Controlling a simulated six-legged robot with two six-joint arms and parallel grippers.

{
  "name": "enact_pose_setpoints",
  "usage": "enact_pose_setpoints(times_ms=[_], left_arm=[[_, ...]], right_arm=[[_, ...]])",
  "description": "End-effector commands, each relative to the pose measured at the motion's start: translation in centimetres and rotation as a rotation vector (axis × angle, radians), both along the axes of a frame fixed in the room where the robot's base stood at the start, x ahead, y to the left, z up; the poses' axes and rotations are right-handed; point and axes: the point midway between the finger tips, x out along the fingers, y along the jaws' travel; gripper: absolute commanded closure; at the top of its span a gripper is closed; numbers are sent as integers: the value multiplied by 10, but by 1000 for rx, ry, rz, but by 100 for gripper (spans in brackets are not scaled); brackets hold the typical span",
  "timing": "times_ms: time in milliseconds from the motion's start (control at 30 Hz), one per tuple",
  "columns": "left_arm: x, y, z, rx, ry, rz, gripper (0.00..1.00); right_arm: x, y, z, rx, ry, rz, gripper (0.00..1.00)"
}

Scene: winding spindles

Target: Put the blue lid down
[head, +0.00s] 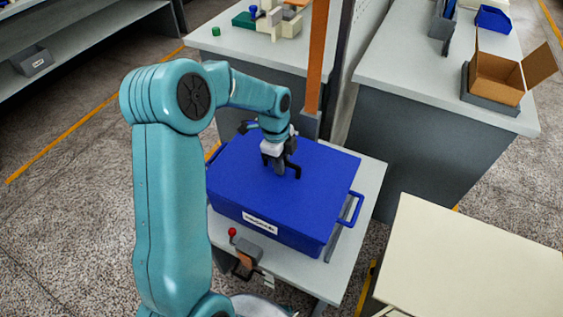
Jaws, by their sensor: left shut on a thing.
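The blue lid (315,180) is a broad flat blue panel that shows as the top of a blue box (290,234) on a small light table. The box has a white label on its front and a handle at its right end. I cannot tell whether the lid touches the box all round. My left gripper (283,172) points down over the middle of the lid and is shut on it; the fingers hide the spot they hold. My right gripper is not in view.
A red-knobbed device (243,252) sits at the small table's front edge. An orange post (317,60) rises just behind the box. A bench with an open cardboard box (497,77) stands at the back right. A bare cream tabletop (475,265) lies at the front right.

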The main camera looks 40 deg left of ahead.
Motion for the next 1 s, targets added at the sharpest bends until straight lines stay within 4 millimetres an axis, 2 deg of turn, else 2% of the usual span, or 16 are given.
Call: enact_pose_setpoints(times_ms=[67, 100, 133, 167, 433, 567, 900, 1000], left_arm=[[0, 0, -4, 0, 0, 0, 100], [0, 0, -2, 0, 0, 0, 68], [0, 0, -2, 0, 0, 0, 58], [0, 0, -2, 0, 0, 0, 55], [0, 0, -1, 0, 0, 0, 55], [0, 1, 10, 1, -2, 0, 55], [-2, 10, 86, 1, -4, 0, 55], [-3, 12, 103, 1, -3, 0, 55]], right_arm=[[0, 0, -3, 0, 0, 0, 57], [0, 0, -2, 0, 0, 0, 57], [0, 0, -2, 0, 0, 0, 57], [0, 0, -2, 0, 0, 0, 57], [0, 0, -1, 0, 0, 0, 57], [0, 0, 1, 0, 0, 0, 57], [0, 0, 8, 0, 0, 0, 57], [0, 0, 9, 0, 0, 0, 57]])
